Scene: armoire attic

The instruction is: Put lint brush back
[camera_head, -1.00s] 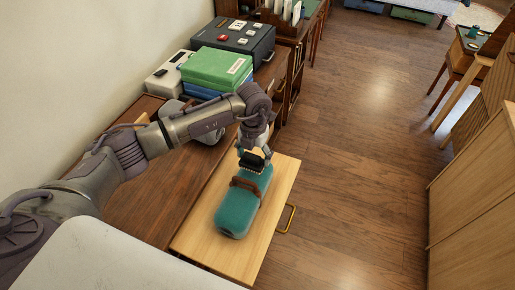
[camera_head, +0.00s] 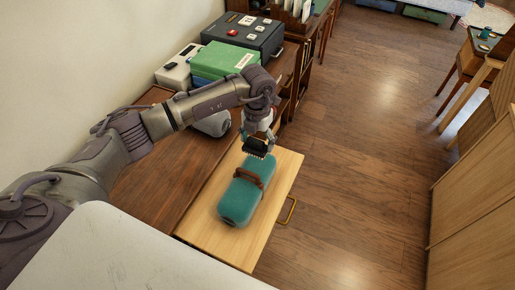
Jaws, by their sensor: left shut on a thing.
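My left gripper (camera_head: 261,136) is shut on a small black brush, which I take to be the lint brush (camera_head: 255,148). A row of bristles shows along its lower edge. The gripper holds it at the far end of a teal case (camera_head: 238,203) with a brown strap-like handle. The case lies on a pale wooden board (camera_head: 213,244) with a brass handle. I cannot tell whether the brush touches the case or hangs above it. My right gripper is not in view.
A dark wooden desk top (camera_head: 165,190) lies left of the board. Behind it are a green box (camera_head: 225,60), a white case (camera_head: 173,73) and a dark case (camera_head: 240,32). The floor (camera_head: 350,150) to the right is clear. A wooden cabinet (camera_head: 475,200) stands at far right.

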